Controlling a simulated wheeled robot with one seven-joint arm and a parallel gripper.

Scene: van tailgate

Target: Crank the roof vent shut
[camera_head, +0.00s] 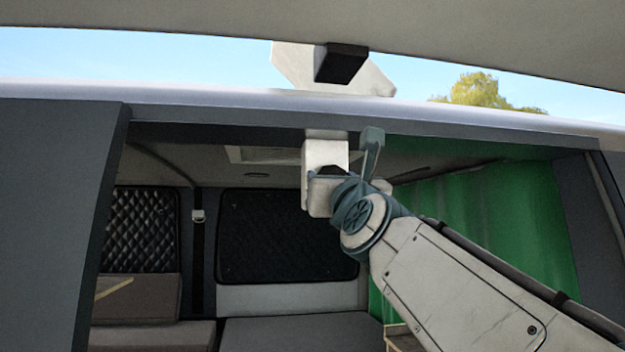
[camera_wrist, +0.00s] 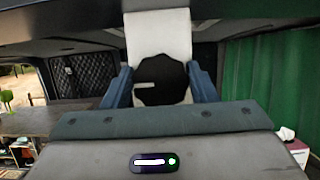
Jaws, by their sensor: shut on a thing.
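A white bracket (camera_head: 325,150) hangs from the upper edge of the van's rear opening. The wrist view shows a black scalloped knob (camera_wrist: 158,72) in front of the white bracket (camera_wrist: 155,30), with a small pale mark on its left. My gripper (camera_wrist: 161,88) is shut on the knob, one blue finger on each side. In the head view my gripper (camera_head: 348,172) is at the bracket and mostly hides the knob. A white panel (camera_head: 295,68), seemingly the vent lid, stands tilted above the roof edge, with a black block (camera_head: 340,63) in front.
The raised tailgate (camera_head: 420,25) spans the top of the head view. A green curtain (camera_head: 530,230) hangs at the right inside the van. Dark quilted panels (camera_head: 285,235) and bench cushions (camera_head: 155,335) lie deeper in. A grey pillar (camera_head: 50,220) bounds the opening at left.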

